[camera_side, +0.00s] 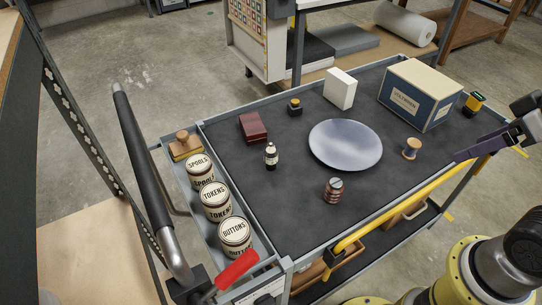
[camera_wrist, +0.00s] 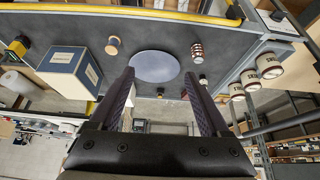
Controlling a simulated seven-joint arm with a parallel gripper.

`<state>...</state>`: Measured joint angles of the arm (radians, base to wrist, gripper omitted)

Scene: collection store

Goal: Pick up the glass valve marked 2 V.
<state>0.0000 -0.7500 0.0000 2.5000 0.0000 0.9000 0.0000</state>
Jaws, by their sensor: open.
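No marking "2 V" can be read in either view, and I cannot tell for certain which thing is the glass valve. A small dark upright piece with a pale top and pale label (camera_side: 270,157) stands left of the round plate (camera_side: 345,145); it may be the valve. It also shows small in the wrist view (camera_wrist: 203,79), just right of the right finger. My gripper (camera_side: 460,156) is open and empty, above the cart's right side, well apart from that piece. In the wrist view its two fingers (camera_wrist: 159,73) frame the plate.
A copper-ringed cylinder (camera_side: 333,190), wooden spool (camera_side: 411,148), blue box (camera_side: 418,96), white box (camera_side: 340,89), dark red box (camera_side: 253,127), small black pot (camera_side: 295,106) and black-yellow piece (camera_side: 473,103) share the mat. Labelled tins (camera_side: 235,234) and a stamp (camera_side: 185,147) fill the left side tray.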

